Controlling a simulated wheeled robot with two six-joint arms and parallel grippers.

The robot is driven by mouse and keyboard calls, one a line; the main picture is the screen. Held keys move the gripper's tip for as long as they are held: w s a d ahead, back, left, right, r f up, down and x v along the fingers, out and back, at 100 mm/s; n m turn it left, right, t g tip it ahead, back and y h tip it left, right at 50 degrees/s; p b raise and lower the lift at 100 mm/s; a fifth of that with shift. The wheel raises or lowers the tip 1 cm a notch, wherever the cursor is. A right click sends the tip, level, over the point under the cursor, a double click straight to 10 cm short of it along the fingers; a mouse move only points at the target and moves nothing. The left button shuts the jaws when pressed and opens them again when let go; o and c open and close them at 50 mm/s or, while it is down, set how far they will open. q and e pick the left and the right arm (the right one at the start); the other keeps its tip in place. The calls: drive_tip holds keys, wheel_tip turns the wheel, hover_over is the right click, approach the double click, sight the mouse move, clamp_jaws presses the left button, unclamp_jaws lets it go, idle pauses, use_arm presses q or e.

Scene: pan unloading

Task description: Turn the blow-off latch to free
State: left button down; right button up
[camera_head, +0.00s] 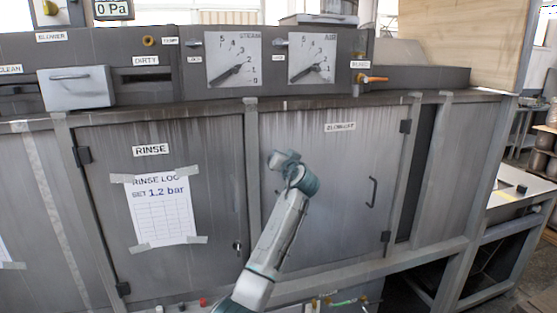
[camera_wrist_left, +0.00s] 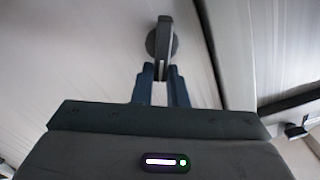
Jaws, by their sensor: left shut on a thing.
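The blow-off latch (camera_wrist_left: 164,35) is a narrow grey lever on a dark round base, fixed to a grey metal panel. In the left wrist view its lever stands roughly upright in the picture. My left gripper (camera_wrist_left: 161,76) is shut on the lower end of the lever, a dark finger on each side. In the head view my arm reaches up to the left part of the door labelled blow-off (camera_head: 335,185). The latch and my fingertips cannot be made out there. My right gripper is in neither view.
The RINSE door (camera_head: 215,180) is to the left, with a taped log sheet (camera_head: 162,210) and its own small latch (camera_head: 238,247). A dark bar handle (camera_head: 373,191) sits on the blow-off door's right side. Gauges (camera_head: 233,60) and an orange-handled valve (camera_head: 372,78) are above.

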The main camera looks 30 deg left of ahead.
use_arm(q)
drive_tip(key=shift+w+d+f+m+p, duration=0.15)
drive_tip(key=shift+f+m+p, duration=0.25)
drive_tip(key=shift+m, duration=1.65)
drive_tip(key=shift+w+d+f+m+p, duration=0.2)
drive_tip(key=shift+f+m+p, duration=0.2)
drive_tip(key=shift+m, duration=1.6)
drive_tip(key=shift+w+d+f+m+p, duration=0.15)
drive_tip(key=shift+f+m+p, duration=0.25)
drive_tip(key=shift+m, duration=1.65)
drive_tip(key=c, duration=1.5)
unclamp_jaws()
drive_tip(key=shift+c, duration=0.2)
drive_tip(key=shift+o, duration=0.5)
